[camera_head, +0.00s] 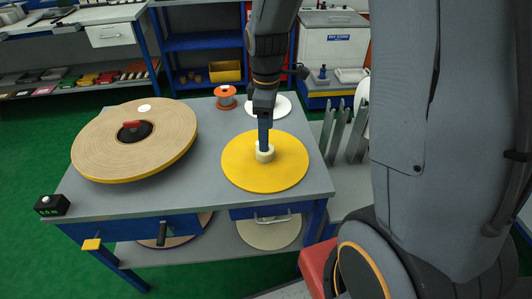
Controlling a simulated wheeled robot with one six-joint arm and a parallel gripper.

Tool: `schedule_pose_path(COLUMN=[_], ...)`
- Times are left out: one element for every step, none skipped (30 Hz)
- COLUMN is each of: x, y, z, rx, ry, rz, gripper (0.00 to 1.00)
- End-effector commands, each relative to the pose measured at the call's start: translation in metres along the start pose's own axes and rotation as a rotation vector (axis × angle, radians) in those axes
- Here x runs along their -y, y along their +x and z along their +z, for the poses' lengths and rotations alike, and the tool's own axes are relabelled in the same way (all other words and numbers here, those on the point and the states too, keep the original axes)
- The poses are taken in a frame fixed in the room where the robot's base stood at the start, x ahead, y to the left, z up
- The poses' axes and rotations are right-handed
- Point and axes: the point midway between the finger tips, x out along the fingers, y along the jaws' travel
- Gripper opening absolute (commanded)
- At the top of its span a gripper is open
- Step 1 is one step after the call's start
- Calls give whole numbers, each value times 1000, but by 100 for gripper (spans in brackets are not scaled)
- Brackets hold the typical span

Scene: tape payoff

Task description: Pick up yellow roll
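A flat yellow disc-shaped roll (240,175) lies on the grey table, right of its middle. A short cream core (265,157) stands up at its centre. My gripper (264,143) points straight down over this centre, its blue finger reaching to the cream core. Only one finger shows clearly; the other is hidden or lined up behind it. I cannot tell whether the gripper is closed on the core or just touching it. The yellow roll looks flat on the table.
A large tan roll (95,150) with a yellow edge sits tilted at the left of the table (205,195). An orange spool (225,96) and a white disc (280,106) lie behind. Grey upright slats (337,130) stand close to the right. A small black box (51,205) is at the left corner.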

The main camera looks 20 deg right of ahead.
Motion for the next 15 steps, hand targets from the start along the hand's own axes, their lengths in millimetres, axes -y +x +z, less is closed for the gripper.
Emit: schedule_pose_path(x=[-6, -10, -13, -16, -17, -19, -20, -20, -20, -20, -20, -20, -20, -20, -20], y=[2, 2, 4, 5, 6, 8, 10, 12, 16, 19, 22, 27, 29, 32, 35], z=[-3, -5, -6, -7, -8, -8, -8, -8, -8, -8, -8, -7, -7, -7, -7], rx=[1, 1, 1, 1, 1, 1, 1, 2, 2, 2, 2, 2, 2, 2, 1], ry=[-58, -91, -127, -148, -165, -181, -189, -194, -197, -198, -197, -196, -195, -195, -194], rz=[-2, -1, -1, -1, -1, -1, -2, -3, -3, -3, -3, -3, -4, -3, -2], gripper=[68, 68, 68, 68, 68, 68, 68, 68, 68, 68, 68, 68, 68, 68, 68])
